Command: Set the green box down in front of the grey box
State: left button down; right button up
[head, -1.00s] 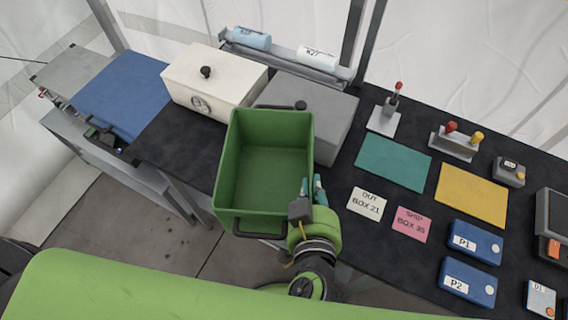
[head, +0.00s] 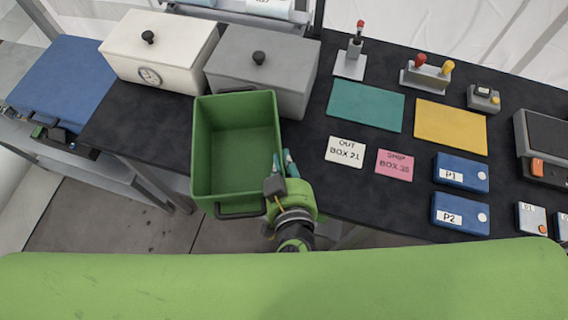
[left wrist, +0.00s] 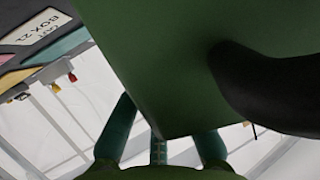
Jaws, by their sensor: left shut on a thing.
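The green box (head: 236,160) is an open, empty bin with dark handles at its far and near ends. My left gripper (head: 281,168) is shut on its right wall; in the left wrist view the teal fingers (left wrist: 163,140) lie on either side of the green wall (left wrist: 170,75). The grey box (head: 262,72) is lidded with a black knob and stands on the table behind the green box. The green box's far rim covers the grey box's lower left front. Its near end reaches past the table's front edge in the picture. Its underside is hidden. My right gripper is not in view.
A white box with a dial (head: 158,55) stands left of the grey box. The black table (head: 130,125) is bare before it. Right are a label card (head: 345,151), a pink card (head: 394,165), a teal mat (head: 366,106) and blue boxes (head: 461,172).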

pick_arm(q)
jog(key=c, duration=1.3)
grip_release()
jog(key=shift+s, duration=0.15)
jog(key=shift+p+v, duration=0.5)
jog(key=shift+v, duration=3.1)
jog(key=shift+r, duration=0.1)
